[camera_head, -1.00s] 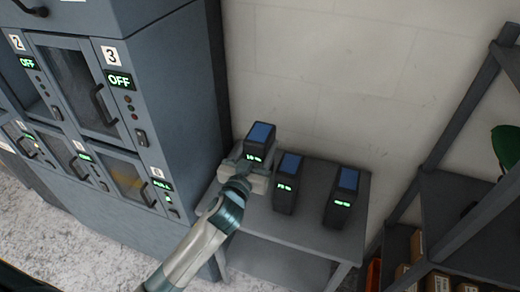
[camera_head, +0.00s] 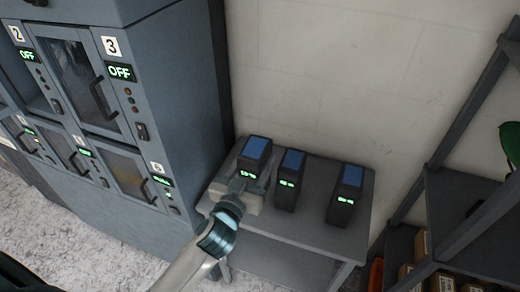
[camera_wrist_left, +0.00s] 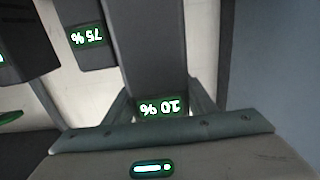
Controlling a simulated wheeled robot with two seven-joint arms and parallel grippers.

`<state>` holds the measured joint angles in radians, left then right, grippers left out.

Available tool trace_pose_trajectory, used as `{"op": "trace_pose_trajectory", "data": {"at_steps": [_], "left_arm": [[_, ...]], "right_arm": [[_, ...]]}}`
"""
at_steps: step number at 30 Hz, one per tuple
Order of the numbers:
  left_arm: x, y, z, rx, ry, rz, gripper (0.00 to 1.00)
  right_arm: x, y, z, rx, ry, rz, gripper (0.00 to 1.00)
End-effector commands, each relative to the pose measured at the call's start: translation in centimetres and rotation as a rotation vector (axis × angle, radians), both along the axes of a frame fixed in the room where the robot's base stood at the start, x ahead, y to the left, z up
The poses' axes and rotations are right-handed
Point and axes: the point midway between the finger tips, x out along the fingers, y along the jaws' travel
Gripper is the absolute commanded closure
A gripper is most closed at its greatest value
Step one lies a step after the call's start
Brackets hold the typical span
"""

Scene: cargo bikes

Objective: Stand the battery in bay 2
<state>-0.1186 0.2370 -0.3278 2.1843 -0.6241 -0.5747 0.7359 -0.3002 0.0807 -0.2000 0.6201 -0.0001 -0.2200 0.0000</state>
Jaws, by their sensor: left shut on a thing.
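My left gripper (camera_head: 247,186) is shut on a dark battery (camera_head: 256,150) with a blue top, at the left end of a small grey table. The battery is upright; I cannot tell whether its base touches the table. In the left wrist view this battery (camera_wrist_left: 147,70) sits between the fingers and its display reads 10 %, upside down. The cabinet's number 2 plate (camera_head: 17,33) is at the far left, with a green OFF display (camera_head: 27,56) below it. Bay 2 is largely cut off by the picture edge. My right gripper is not in view.
Two more batteries stand on the table (camera_head: 285,222), one in the middle (camera_head: 289,178) and one at the right (camera_head: 345,195). The wrist view shows a 75 % display (camera_wrist_left: 87,37) on a neighbour. The cabinet (camera_head: 180,95) stands close left; a shelf rack (camera_head: 455,205) is at right.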

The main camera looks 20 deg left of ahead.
Motion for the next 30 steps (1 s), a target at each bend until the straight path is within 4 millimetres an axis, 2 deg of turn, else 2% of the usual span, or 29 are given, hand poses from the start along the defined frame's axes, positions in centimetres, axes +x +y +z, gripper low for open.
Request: {"op": "trace_pose_trajectory", "data": {"at_steps": [1, 9, 15, 21, 30], "left_arm": [[-1.3, 0.0, -0.4, -0.001, -0.007, 0.0, 1.0], [-7.6, 0.5, -1.1, -0.002, -0.007, 0.014, 1.0], [-10.8, 1.0, -0.9, -0.002, -0.008, 0.024, 1.0], [-12.2, 1.2, -0.6, -0.001, -0.009, 0.03, 1.0], [-12.3, 1.2, -0.5, -0.002, -0.009, 0.03, 1.0]], "right_arm": [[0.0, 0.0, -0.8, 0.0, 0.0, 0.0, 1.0], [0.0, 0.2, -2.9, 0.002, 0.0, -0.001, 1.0], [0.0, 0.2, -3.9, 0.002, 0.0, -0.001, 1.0], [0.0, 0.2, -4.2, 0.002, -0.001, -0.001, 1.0], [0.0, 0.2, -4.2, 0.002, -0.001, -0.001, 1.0]]}}
